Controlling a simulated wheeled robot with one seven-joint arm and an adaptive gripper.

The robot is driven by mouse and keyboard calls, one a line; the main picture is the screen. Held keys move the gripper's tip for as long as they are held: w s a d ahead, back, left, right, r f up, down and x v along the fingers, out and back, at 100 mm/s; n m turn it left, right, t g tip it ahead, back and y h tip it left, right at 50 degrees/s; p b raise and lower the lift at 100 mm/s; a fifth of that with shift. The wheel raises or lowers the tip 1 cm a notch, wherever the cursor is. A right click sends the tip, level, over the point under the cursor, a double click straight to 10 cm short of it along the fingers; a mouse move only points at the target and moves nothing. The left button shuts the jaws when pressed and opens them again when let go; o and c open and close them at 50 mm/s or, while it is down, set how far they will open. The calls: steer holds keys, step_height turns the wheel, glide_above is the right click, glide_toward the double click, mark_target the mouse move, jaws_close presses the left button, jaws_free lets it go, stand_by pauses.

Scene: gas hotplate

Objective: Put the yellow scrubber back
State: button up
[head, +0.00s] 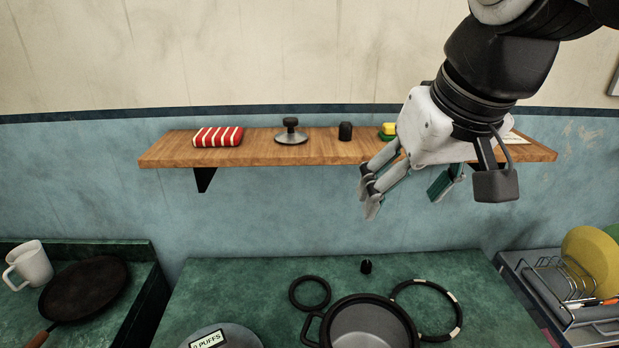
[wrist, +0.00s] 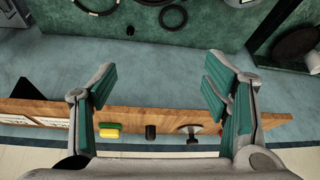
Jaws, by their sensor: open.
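The yellow scrubber (head: 389,127) is on the wooden shelf (head: 255,153), right of the black cylinder, with a green part against it. In the wrist view, which is upside down, the yellow scrubber (wrist: 110,126) shows whole, beside the left finger. My gripper (head: 408,196) is open and empty, in front of the shelf's right part, fingers pointing down. Its fingers (wrist: 158,84) are wide apart in the wrist view, with nothing between them.
The shelf also bears a red-striped cloth (head: 217,136), a knobbed lid (head: 291,133) and a black cylinder (head: 345,131). Below are a black pot (head: 362,325), two black rings (head: 310,293), a frying pan (head: 84,290), a white mug (head: 31,264) and a dish rack (head: 572,280).

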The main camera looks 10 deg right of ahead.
steer(key=s+a+f, duration=0.1)
steer(key=s+f, duration=0.3)
steer(key=f, duration=0.1)
steer(key=shift+s+f+t, duration=0.25)
steer(key=shift+s+t, duration=0.05)
steer(key=shift+s, duration=0.05)
steer(key=shift+a, duration=0.1)
stand_by(0.7)
